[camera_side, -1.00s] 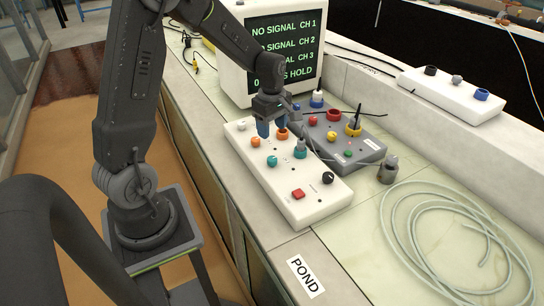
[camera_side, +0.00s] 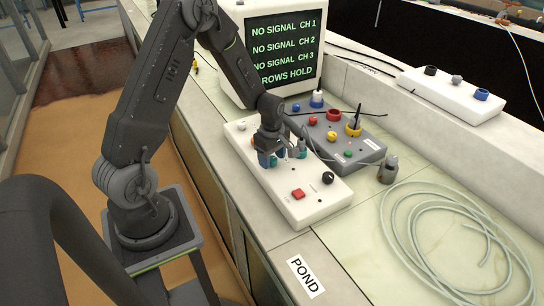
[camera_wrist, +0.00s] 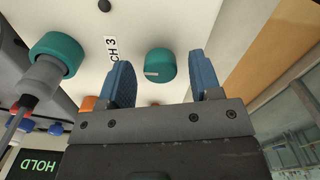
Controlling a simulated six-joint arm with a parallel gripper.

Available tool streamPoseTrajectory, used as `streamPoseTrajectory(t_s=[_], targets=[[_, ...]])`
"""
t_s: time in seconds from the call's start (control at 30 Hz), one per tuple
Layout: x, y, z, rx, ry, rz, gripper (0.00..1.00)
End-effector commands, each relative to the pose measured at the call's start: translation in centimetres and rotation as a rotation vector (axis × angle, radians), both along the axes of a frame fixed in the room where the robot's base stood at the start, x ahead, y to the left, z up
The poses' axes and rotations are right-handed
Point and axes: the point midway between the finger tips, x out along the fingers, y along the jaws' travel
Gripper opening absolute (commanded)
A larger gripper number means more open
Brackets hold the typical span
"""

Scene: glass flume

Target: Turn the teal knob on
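The teal knob (camera_wrist: 160,65) is a short round cap with a pale mark on its side, on the white panel (camera_wrist: 185,20) near the CH 3 label (camera_wrist: 111,47). My gripper (camera_wrist: 161,62) is open. Its two blue fingers lie either side of the knob in the wrist view, with a gap on each side, and hold nothing. In the side view my gripper (camera_side: 270,159) is low over the white panel (camera_side: 310,207) and mostly hides the knob. A teal socket (camera_wrist: 56,50) with a grey plug in it sits beside the knob.
The white panel also has a red square button (camera_side: 298,194) and a black knob (camera_side: 328,178). A dark grey box (camera_side: 370,148) with coloured sockets and cables stands behind.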

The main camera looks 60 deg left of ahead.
Motion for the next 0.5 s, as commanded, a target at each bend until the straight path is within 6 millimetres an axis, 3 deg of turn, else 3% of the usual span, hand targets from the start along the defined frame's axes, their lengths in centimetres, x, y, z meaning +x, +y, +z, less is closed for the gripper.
streamPoseTrajectory(t_s=[0.07, 0.5], targets=[[0.0, 0.0, 0.02, 0.0, 0.0, 0.0, 0.51], [0.02, 0.01, 0.05, 0.0, -0.001, 0.0, 0.09]])
